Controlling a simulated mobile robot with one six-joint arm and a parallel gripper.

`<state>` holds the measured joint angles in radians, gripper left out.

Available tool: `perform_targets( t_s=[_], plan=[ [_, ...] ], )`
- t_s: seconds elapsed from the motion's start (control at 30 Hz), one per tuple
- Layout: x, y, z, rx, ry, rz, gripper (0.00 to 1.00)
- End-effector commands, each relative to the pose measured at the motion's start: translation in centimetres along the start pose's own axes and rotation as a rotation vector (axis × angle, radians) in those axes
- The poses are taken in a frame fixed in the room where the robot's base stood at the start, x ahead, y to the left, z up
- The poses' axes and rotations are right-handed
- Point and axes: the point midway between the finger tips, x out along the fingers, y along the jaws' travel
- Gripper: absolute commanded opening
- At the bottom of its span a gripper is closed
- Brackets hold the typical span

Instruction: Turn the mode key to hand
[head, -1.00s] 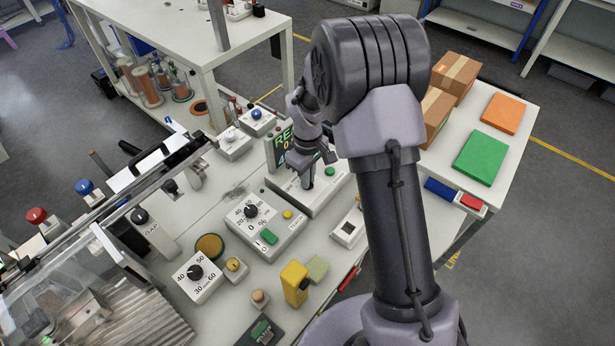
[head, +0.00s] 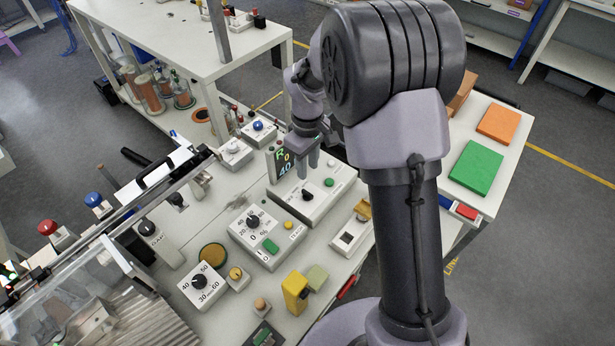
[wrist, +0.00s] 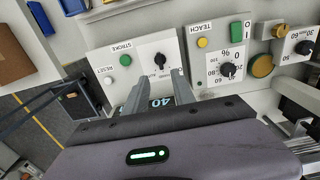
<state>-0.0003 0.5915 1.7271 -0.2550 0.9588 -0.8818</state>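A white control box (head: 325,205) stands on the bench, with a black turn knob (head: 307,194) and a green button (head: 329,182) on top. I cannot read a mode or hand label, so I cannot tell for sure that this knob is the mode key. My gripper (head: 306,166) hangs above this box, fingers pointing down, behind the knob in the head view. Its two fingers (wrist: 158,77) are apart and nothing is between them. The knob appears just beyond the fingertips, not touched.
A lit display (head: 283,165) stands behind the box, partly hidden by my gripper. A percent dial box (head: 265,258) marked TEACH, another dial box (head: 185,290) and a yellow block (head: 294,291) are nearby. A clear guard (head: 60,290) and its rail fill the left.

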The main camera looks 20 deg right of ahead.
Motion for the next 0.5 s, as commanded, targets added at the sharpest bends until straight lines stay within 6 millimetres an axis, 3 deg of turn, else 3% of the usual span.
perform_targets(
  t_s=[0.03, 0.2, 0.5],
  plan=[
    [-2.0, 0.0, -0.1, 0.000, 0.003, 0.002, 0.31],
    [-5.7, 0.0, 0.0, 0.000, 0.001, 0.001, 0.31],
    [-7.0, 0.0, 0.0, 0.000, -0.001, -0.001, 0.31]
  ],
)
